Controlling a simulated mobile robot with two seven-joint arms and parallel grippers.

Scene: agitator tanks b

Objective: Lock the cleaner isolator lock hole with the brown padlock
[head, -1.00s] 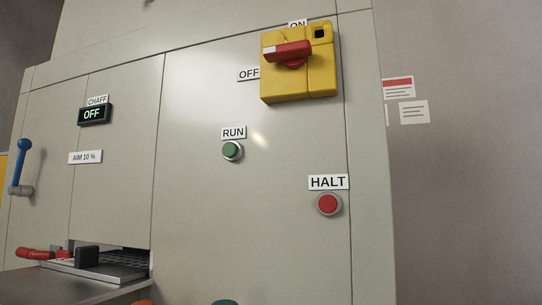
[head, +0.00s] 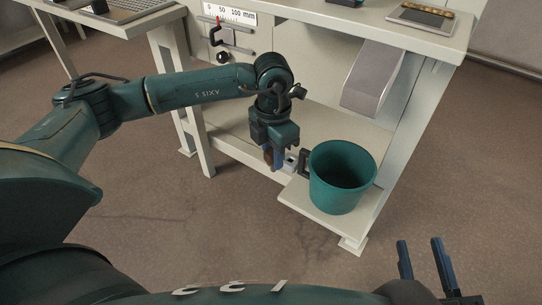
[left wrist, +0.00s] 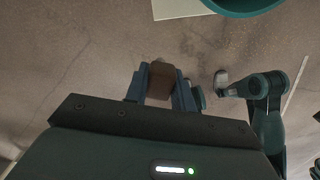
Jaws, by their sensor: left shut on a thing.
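The brown padlock (head: 268,156) is between the fingers of my left gripper (head: 277,164), in the middle of the head view. My left gripper is shut on it. In the left wrist view the brown padlock body (left wrist: 161,80) shows clearly between the two blue fingers (left wrist: 160,88). Its shackle is hard to make out. My right gripper (head: 420,240) is at the lower right of the head view, fingers apart, nothing between them. The cleaner isolator is out of view now.
A green bucket (head: 342,178) stands on a low shelf (head: 300,197) just right of my left gripper. Behind are the machine's pale legs, a slanted chute (head: 373,78) and a scale plate (head: 237,15). Open brown floor (head: 150,185) lies at the left and front.

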